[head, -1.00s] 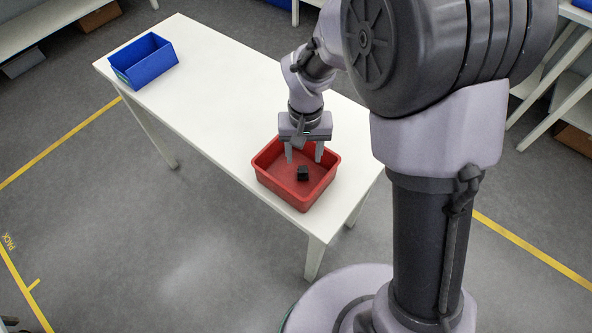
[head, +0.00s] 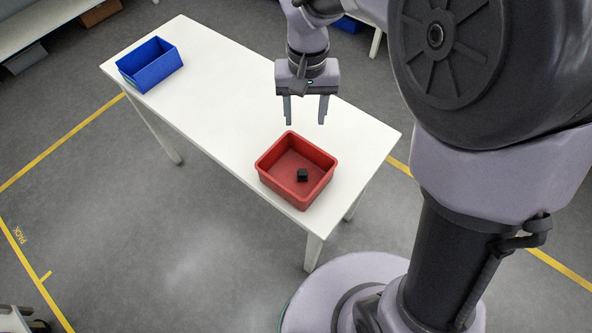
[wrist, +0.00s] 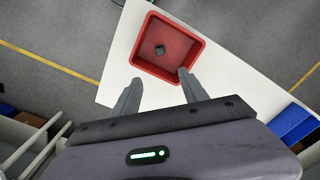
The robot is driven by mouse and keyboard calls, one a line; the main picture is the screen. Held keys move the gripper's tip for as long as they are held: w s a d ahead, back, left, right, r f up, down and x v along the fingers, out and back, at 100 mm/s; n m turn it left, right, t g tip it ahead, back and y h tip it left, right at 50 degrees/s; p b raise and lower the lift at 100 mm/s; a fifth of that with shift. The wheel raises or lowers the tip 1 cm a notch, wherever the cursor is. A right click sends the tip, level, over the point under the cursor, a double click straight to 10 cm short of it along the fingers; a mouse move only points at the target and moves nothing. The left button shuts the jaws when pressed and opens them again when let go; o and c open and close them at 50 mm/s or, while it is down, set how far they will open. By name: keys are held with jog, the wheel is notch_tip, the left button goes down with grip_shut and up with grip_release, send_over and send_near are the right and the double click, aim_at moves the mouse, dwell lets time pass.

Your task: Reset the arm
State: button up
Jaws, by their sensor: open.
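My gripper (head: 305,122) is open and empty, with its two fingers pointing down, apart from and above the red bin in the head view. In the wrist view my gripper (wrist: 158,90) shows its fingers spread, with nothing between them. The red bin (head: 262,172) stands on the white table (head: 215,105) at its near right end. A small black part (head: 302,175) lies on the floor of the bin. The bin (wrist: 140,62) and the black part (wrist: 160,49) also show in the wrist view, beyond the fingertips.
A blue bin (head: 150,68) stands at the table's far left end. The middle of the table is clear. Yellow lines (head: 62,142) mark the grey floor. Shelving stands at the upper left of the head view.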

jog(key=s+d+r+m+t+y+b, duration=0.1)
jog(key=s+d+r+m+t+b, duration=0.1)
jog(key=s, duration=0.6)
jog(key=s+d+r+m+t+y+b, duration=0.1)
jog(key=s+d+r+m+t+b, duration=0.1)
jog(key=s+d, duration=0.4)
jog(key=s+r+t, duration=0.1)
jog(key=s, duration=0.2)
jog(key=shift+d+r+m+t, duration=0.2)
jog(key=shift+r+m+t, duration=0.15)
jog(key=shift+m+t, duration=0.05)
